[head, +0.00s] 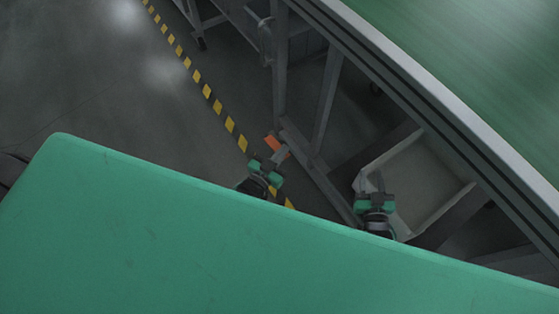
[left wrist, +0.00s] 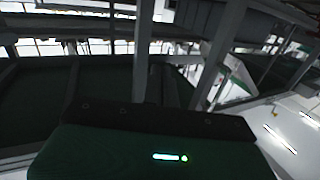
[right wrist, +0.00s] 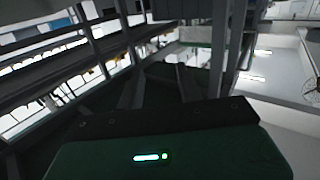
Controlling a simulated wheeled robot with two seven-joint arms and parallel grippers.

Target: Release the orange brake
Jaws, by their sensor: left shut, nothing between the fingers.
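The orange brake (head: 272,143) is a small orange piece low by the foot of a grey frame leg, close to the striped floor line. My left gripper (head: 280,155) is at the brake, with its fingers shut and empty and overlapping the orange piece in the head view. I cannot tell whether they touch. My right gripper (head: 378,183) is further right, in front of the grey frame under the table. Its fingers are too small to tell open from shut. Neither wrist view clearly shows the brake or fingertips.
A large table with a green top (head: 480,45) and grey rim fills the upper right. Its grey legs and braces (head: 328,100) stand close to both grippers. A yellow and black floor stripe (head: 207,91) runs at the left, with open grey floor beyond.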

